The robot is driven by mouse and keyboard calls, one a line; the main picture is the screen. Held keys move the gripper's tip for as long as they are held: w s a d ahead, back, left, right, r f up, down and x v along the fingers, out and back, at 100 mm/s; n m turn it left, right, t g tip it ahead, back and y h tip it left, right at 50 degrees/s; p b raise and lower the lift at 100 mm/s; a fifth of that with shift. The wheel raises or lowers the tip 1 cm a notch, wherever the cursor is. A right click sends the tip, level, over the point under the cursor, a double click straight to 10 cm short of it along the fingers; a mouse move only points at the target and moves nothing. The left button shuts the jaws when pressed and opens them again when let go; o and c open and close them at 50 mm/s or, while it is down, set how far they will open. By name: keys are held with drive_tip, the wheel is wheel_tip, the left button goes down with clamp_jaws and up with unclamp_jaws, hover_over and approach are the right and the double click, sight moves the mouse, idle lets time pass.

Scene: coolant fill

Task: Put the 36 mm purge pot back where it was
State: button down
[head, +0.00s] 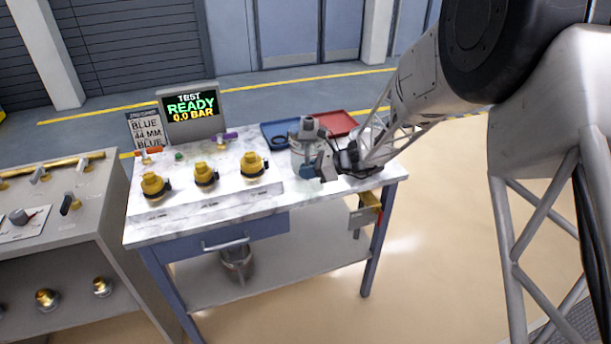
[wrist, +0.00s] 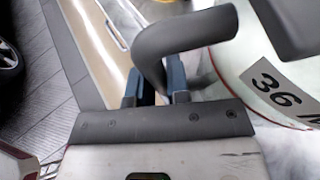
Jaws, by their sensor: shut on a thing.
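The purge pot (head: 306,134) is at the right part of the bench top, a pale see-through body with a grey top. In the wrist view the purge pot (wrist: 275,85) fills the right side, with a "36" label and a bent dark grey handle (wrist: 160,50). My gripper (head: 317,170) is beside the pot, on its right and front side. In the wrist view the blue-padded fingers of my gripper (wrist: 152,88) are shut on the handle. The pot's base is partly hidden, so I cannot tell whether it touches the bench.
A blue tray (head: 268,128) with a dark ring and a red tray (head: 345,123) lie behind the pot. Several yellow-capped fittings, including one nearby (head: 252,163), stand to the left. A screen (head: 191,108) reads READY, 0.0 BAR. A sign (head: 146,130) reads BLUE, 44 MM, BLUE.

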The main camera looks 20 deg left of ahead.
drive_tip(key=shift+w+a, duration=0.7)
drive_tip(key=shift+w, duration=0.3)
drive_tip(key=shift+f, duration=0.1)
drive_tip(key=shift+f, duration=1.85)
drive_tip(key=c, duration=1.1)
unclamp_jaws()
drive_tip(key=shift+d, duration=0.1)
drive_tip(key=v, duration=1.2)
